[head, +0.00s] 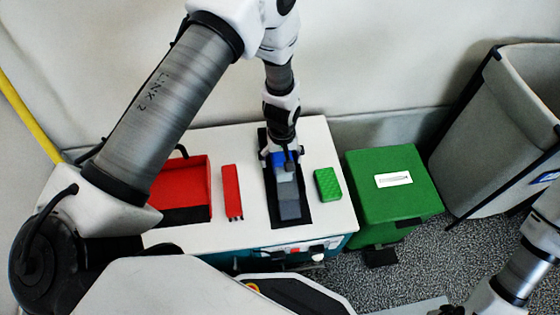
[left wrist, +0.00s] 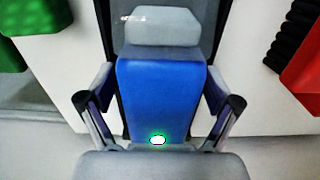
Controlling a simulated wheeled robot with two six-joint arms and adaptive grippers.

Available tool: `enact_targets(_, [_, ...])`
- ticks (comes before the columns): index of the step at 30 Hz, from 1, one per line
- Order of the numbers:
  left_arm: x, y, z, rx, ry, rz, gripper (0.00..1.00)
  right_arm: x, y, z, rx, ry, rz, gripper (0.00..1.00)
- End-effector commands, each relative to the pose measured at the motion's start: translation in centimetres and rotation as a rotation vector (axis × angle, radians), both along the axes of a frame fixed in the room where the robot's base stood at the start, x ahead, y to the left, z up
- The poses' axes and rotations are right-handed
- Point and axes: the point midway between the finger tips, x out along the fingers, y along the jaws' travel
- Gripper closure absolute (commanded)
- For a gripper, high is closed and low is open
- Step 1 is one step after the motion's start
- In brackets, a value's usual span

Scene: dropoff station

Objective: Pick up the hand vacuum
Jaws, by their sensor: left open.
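The hand vacuum (head: 289,193), blue and grey, lies in a dark recess or mat on the white table top. My left gripper (head: 281,158) is over its far, blue end and partly hides it in the head view. In the left wrist view the blue body of the hand vacuum (left wrist: 160,92) lies between the two open fingers of my left gripper (left wrist: 158,104), with a small gap at each side. A green-lit white spot shows on the blue part. My right gripper is outside the views.
A red open bin (head: 182,183) and a red block (head: 232,191) are left of the vacuum. A green block (head: 327,184) sits close on its right. A green box (head: 393,180) and a grey bin (head: 490,140) stand beyond the table (head: 252,230).

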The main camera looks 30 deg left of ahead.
Motion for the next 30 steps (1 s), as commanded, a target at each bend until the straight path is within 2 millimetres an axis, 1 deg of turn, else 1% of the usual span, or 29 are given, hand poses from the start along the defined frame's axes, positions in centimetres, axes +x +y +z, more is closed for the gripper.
enact_targets(23, [-0.05, -0.02, -0.44, -0.001, 0.001, 0.0, 0.1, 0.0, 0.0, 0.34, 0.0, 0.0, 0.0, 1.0])
enact_targets(24, [-0.05, -0.02, -0.44, 0.0, 0.001, 0.0, 0.25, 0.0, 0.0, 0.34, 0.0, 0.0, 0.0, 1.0])
enact_targets(26, [-0.05, -0.02, -0.44, 0.0, 0.001, 0.0, 0.46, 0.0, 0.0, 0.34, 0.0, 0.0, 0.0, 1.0])
enact_targets(27, [-0.05, -0.02, -0.44, -0.001, 0.001, 0.0, 0.6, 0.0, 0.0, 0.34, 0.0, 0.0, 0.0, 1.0])
enact_targets(29, [-0.05, -0.02, -0.45, 0.0, 0.001, 0.0, 0.81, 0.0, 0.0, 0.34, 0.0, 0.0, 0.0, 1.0])
enact_targets(30, [-0.05, -0.01, -0.45, 0.0, 0.001, 0.0, 0.95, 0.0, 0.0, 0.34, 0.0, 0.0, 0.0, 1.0])
